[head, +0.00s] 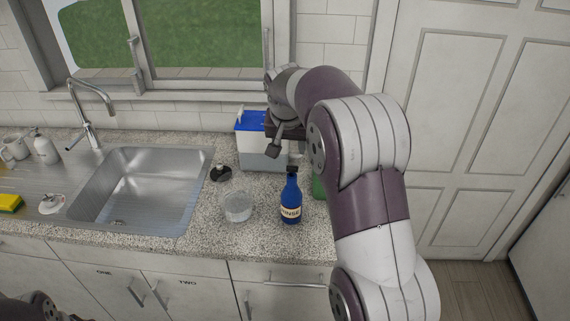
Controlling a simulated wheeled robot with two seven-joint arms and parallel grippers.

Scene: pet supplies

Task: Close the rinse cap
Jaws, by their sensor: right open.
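A blue bottle (291,205) labelled RINSE stands upright on the counter, right of the sink. Its dark cap (292,169) is at the top of the neck; it is too small to tell whether it is open or shut. My right gripper (284,151) is open, behind and above the bottle, in front of a white box with a blue lid. It appears apart from the cap, and its far finger is partly hidden. My left gripper is out of view; only part of my left arm shows at the bottom left corner.
A clear bowl (238,207) stands left of the bottle, with a small black object (221,173) behind it. A green item (319,187) is partly hidden by my right arm. The blue-lidded box (251,147) stands near the wall. The sink (140,185) is left.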

